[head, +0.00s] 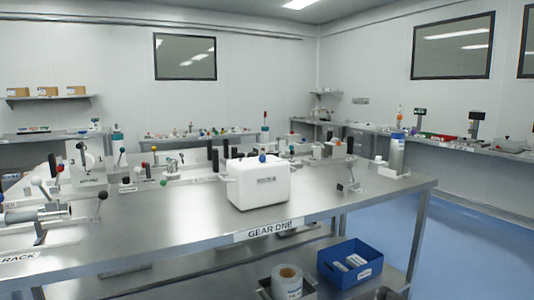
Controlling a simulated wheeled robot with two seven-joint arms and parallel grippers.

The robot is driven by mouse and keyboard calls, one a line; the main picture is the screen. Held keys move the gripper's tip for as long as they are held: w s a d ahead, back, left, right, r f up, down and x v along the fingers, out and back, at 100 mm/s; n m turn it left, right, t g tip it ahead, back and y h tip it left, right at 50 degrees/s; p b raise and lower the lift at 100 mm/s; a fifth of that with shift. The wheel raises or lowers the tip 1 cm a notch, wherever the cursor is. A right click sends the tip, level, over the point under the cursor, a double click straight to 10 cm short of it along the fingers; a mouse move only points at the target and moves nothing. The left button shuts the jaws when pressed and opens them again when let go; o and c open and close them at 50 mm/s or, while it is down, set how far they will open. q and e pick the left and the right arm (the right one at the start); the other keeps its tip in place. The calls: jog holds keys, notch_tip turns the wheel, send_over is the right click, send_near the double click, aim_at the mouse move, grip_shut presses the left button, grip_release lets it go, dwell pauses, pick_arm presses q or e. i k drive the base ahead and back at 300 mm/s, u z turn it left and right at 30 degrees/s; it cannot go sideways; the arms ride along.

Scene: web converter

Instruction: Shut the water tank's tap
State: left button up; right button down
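Neither of my grippers is in view. No water tank or tap can be made out with certainty. A grey upright cylinder with a blue top (397,155) stands near the right end of the steel table; I cannot tell whether it is the tank, and no tap shows clearly on it.
The steel table (160,220) carries several levers and knobs along its back and left; its front edge reads GEAR ONE. Benches line the walls. Blue floor (470,245) is open at right.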

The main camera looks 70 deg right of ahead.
aim_at(263, 158)
jog(key=z, duration=0.85)
jog(key=i, duration=0.85)
jog(key=z, duration=0.8)
